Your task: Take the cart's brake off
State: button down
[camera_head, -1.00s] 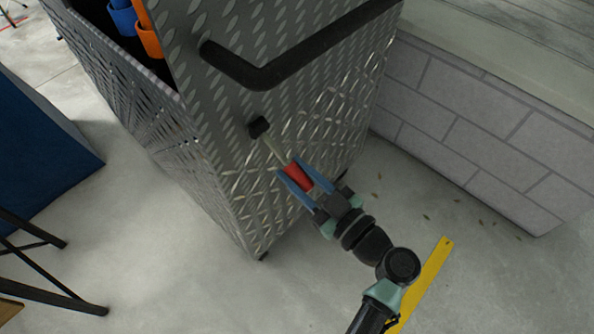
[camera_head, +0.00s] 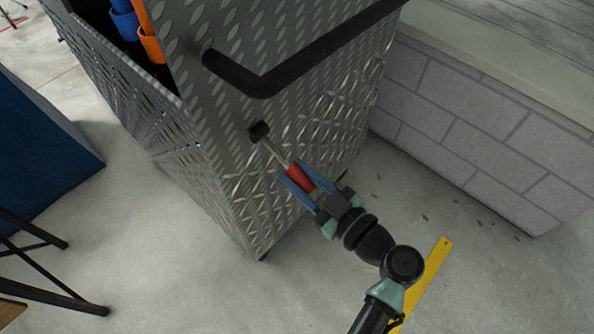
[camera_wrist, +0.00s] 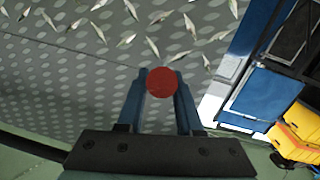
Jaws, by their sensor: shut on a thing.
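The cart (camera_head: 262,190) is a grey metal box with diamond-plate sides and a black push handle (camera_head: 262,84) at the top of the near face. Its brake lever has a thin pale rod from a black pivot (camera_head: 259,131) on that face and a red grip (camera_head: 298,178). My gripper (camera_head: 298,181) has blue fingers and is shut on the red grip, one finger on each side. In the wrist view the round red end of the grip (camera_wrist: 162,82) shows between the fingertips. The rod is hidden behind it there.
A grey block wall (camera_head: 470,130) with a pale ledge stands close to the cart on the right. A yellow strip (camera_head: 428,282) lies on the floor by my arm. Black legs (camera_head: 50,275) and a blue block (camera_head: 45,140) stand at left. Blue and orange tubes stick out of the cart.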

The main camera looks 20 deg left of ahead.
aim_at(302, 178)
jog(key=r+g+h+p, duration=0.1)
jog(key=r+h+p, duration=0.1)
jog(key=p, duration=0.2)
jog(key=r+g+h+p, duration=0.1)
jog(key=r+h+p, duration=0.1)
jog(key=r+p, duration=0.1)
jog(key=d+r+h+p, duration=0.1)
jog(key=r+h+p, duration=0.1)
jog(key=p, duration=0.3)
jog(key=shift+s+r+n+g, duration=0.15)
jog(key=shift+r+n+g, duration=0.15)
jog(key=shift+g, duration=0.1)
jog(key=r+h+p, duration=0.1)
jog(key=p, duration=0.1)
jog(key=h+p, duration=0.1)
jog(key=p, duration=0.1)
jog(key=shift+a+r+g, duration=0.3)
jog(key=shift+r+g, duration=0.1)
jog(key=h+p, duration=0.1)
jog(key=p, duration=0.1)
jog(key=r+h+p, duration=0.1)
jog(key=shift+w+a+g+p, duration=0.25)
jog(key=shift+a+g+p, duration=0.1)
jog(key=shift+g, duration=0.05)
jog(key=c, duration=0.6)
grip_release()
